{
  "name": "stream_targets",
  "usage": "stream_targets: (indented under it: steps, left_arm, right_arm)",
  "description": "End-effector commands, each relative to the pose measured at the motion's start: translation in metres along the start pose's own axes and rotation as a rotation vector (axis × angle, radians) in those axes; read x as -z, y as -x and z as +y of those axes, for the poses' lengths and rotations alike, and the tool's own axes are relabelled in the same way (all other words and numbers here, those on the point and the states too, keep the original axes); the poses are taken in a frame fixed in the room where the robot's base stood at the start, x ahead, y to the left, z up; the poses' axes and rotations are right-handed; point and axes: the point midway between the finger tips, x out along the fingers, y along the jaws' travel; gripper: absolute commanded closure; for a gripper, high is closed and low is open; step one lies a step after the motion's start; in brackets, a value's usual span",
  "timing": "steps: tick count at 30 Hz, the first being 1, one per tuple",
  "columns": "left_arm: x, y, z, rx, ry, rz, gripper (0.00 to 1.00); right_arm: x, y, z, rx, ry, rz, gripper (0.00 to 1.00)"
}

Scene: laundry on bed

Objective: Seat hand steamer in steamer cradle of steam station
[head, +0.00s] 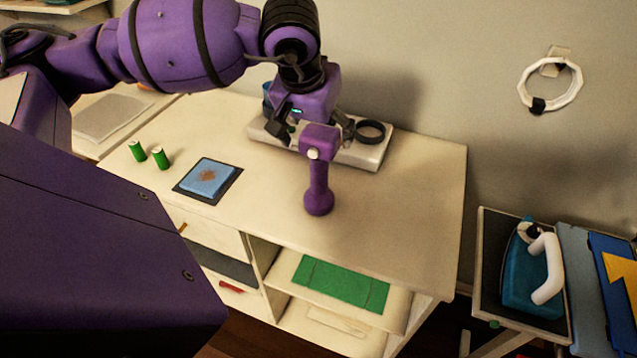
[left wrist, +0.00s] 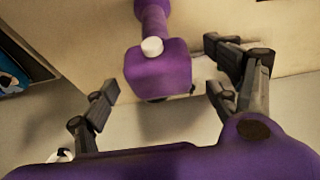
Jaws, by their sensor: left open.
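The purple hand steamer (head: 319,180) is at the table's middle, in front of the white steam station (head: 358,154). It has a blocky head with a white knob, and a handle ending in a round base towards the table's front. A black ring (head: 371,131), seemingly the steamer cradle, is at the station's right end. My left gripper (head: 316,126) is open at the steamer's head. In the left wrist view the head (left wrist: 157,78) lies between the spread fingers (left wrist: 168,82), with gaps on both sides. My right gripper is not in view.
A blue pad (head: 207,176) on a dark mat and two green cylinders (head: 149,155) lie on the table's left. The table's right part is clear. A teal iron (head: 530,275) stands lower right. A white ring (head: 550,85) hangs on the wall.

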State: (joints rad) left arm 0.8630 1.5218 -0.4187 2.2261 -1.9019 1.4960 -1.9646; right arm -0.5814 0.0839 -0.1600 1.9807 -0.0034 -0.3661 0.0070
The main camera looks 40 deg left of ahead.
Motion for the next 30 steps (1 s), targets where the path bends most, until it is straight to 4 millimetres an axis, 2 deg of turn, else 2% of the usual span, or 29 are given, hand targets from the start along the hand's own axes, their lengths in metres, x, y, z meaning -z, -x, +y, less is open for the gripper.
stream_targets:
  steps: [5,12,14,30]
  left_arm:
    - [0.000,-0.018,0.000,-0.002,0.001,0.001,0.20]
    - [0.000,-0.020,0.000,-0.001,0.000,0.001,0.20]
    - [0.000,-0.020,0.000,-0.001,0.000,0.001,0.26]
    - [0.000,-0.020,0.000,-0.001,0.000,0.001,0.97]
  right_arm:
    - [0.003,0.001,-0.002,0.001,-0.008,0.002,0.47]
    - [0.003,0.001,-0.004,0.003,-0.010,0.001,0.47]
    - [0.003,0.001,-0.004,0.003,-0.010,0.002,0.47]
    - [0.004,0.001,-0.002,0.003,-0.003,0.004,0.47]
